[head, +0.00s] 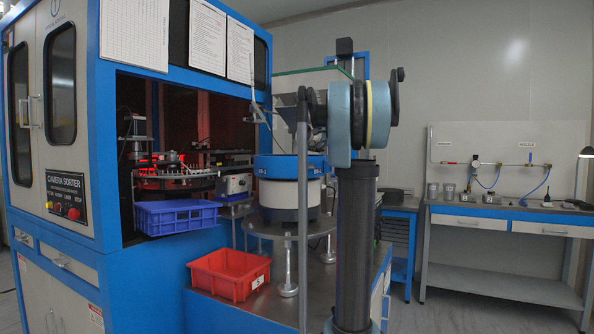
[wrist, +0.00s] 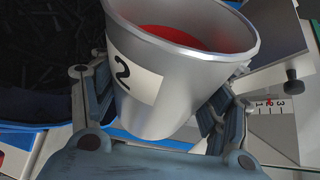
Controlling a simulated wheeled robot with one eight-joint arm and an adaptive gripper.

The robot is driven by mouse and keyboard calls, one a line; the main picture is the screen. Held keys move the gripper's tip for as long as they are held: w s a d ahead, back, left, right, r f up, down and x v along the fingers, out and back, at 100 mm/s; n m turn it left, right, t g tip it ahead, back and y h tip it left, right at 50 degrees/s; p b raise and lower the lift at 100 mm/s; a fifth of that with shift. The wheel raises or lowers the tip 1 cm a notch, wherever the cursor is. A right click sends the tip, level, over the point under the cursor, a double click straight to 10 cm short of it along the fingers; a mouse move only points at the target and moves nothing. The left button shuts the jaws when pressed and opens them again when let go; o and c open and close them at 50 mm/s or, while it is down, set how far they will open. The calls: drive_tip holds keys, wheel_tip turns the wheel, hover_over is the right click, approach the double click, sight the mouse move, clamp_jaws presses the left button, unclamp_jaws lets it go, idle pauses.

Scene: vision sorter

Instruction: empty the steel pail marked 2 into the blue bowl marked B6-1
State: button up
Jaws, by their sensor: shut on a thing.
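The steel pail marked 2 (wrist: 172,95) fills the middle of the wrist view, its mouth toward the top and its label facing the camera. Red shows inside it; I cannot tell whether this is contents or the inner wall. My gripper (wrist: 152,98) is shut on the pail, one finger on each side. The blue bowl marked B6-1 (head: 276,165) sits on a white drum feeder in the head view. In the wrist view, a dark bowl interior with many small dark parts lies left of the pail. My arm hides part of the bowl area in the head view.
A blue crate (head: 176,222) and a red crate (head: 218,290) stand left of the feeder. A workbench (head: 500,212) with several small metal containers stands at the back right.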

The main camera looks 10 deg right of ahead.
drive_tip(key=shift+w+d+f+m, duration=0.35)
drive_tip(key=shift+d+f+m, duration=0.05)
drive_tip(key=shift+m, duration=0.1)
drive_tip(key=shift+d+r+m+g+y+b, duration=0.1)
drive_tip(key=shift+m+g+y+b, duration=0.3)
drive_tip(key=shift+m, duration=0.4)
drive_tip(key=m, duration=0.1)
drive_tip(key=m+g+y+b, duration=0.1)
drive_tip(key=m, duration=0.1)
drive_tip(key=shift+r, duration=0.25)
drive_tip(key=m, duration=0.1)
drive_tip(key=w+d+m+g+y, duration=0.1)
drive_tip(key=shift+w+d+r+m+b, duration=0.1)
drive_tip(key=shift+r+m+b, duration=0.2)
drive_tip(key=shift+b, duration=0.1)
drive_tip(key=shift+w+d, duration=0.1)
drive_tip(key=shift+d, duration=0.05)
drive_tip(key=shift+w+d+f+m+g+y+b, duration=0.15)
drive_tip(key=shift+f+m+y+b, duration=0.1)
drive_tip(key=shift+m, duration=0.15)
drive_tip(key=shift+w+f+m+g+y+b, duration=0.15)
drive_tip(key=shift+f+m, duration=0.1)
drive_tip(key=shift+m, duration=0.15)
drive_tip(key=shift+d+r+m+g+y+b, duration=0.2)
drive_tip(key=shift+r+m+g+y+b, duration=0.1)
drive_tip(key=shift+m+y, duration=0.3)
